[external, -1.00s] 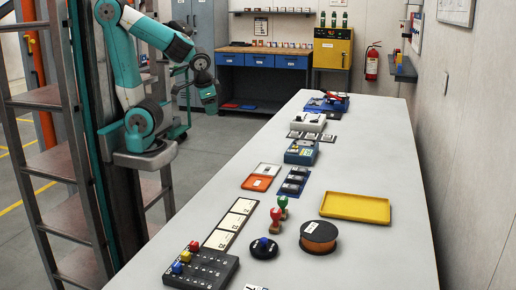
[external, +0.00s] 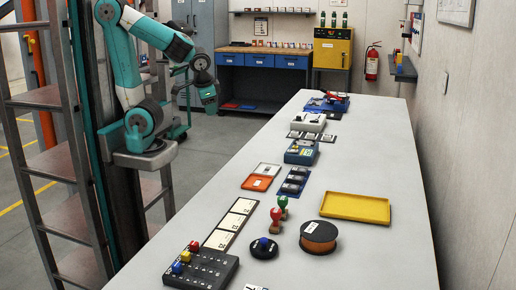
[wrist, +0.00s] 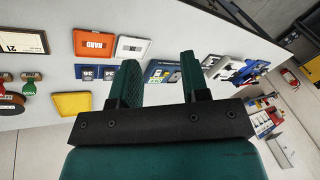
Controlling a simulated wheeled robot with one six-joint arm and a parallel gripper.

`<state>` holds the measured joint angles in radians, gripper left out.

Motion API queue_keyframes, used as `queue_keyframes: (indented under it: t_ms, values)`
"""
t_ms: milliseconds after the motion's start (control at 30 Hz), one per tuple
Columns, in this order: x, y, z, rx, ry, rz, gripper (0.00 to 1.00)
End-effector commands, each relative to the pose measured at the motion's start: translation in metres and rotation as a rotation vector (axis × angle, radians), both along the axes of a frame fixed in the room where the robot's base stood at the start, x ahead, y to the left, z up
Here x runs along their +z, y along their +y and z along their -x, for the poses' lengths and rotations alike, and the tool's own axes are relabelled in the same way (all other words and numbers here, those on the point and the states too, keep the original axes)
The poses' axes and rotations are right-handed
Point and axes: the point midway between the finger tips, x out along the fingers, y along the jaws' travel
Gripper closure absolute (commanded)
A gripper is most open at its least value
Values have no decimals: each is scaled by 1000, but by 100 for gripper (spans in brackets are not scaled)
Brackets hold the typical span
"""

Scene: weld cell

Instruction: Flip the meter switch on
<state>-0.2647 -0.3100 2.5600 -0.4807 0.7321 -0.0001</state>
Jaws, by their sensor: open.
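A small blue box with a light panel on top (external: 301,151) stands mid-table in the external view; it may be the meter, but its switch is too small to make out. In the wrist view a blue item (wrist: 158,70) shows between the fingers, partly hidden by them. My gripper (external: 209,108) hangs off the table's left side, well apart from the blue box. In the wrist view its two green fingers (wrist: 158,80) are spread with nothing between them.
A long grey table (external: 370,160) carries a white switch box (external: 308,121), an orange tray (external: 257,183), a yellow tray (external: 355,207), a spool (external: 318,238), stamps (external: 279,210) and a button panel (external: 202,268). The table's right side is mostly clear.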

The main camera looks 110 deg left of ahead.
Motion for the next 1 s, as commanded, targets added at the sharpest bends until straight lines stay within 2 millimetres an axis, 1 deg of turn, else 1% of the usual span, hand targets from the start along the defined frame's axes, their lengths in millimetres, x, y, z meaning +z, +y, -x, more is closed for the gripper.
queue_keyframes:
  t_ms: [33, 67, 100, 167, 200, 267, 367, 400, 433, 500, 567, 600, 700, 833, 900, 1000]
  values:
    - [0, 0, 0, 1, 0, 0, 69]
    - [1, 0, -1, 3, -2, 1, 76]
    - [1, 1, -4, 11, -5, 4, 85]
    - [3, 3, -11, 30, -12, 14, 99]
    - [6, 5, -20, 52, -23, 24, 100]
    - [9, 10, -36, 98, -41, 46, 100]
    - [14, 24, -74, 208, -83, 96, 100]
    - [15, 33, -91, 259, -103, 119, 100]
    - [15, 39, -103, 298, -117, 137, 100]
    - [13, 57, -132, 391, -149, 178, 100]
    - [9, 74, -154, 471, -176, 213, 100]
    - [6, 86, -168, 522, -193, 236, 100]
    - [-5, 117, -196, 647, -230, 288, 100]
    - [-21, 153, -222, 779, -265, 345, 100]
    - [-29, 168, -230, 831, -280, 367, 100]
    - [-37, 183, -237, 884, -291, 389, 100]
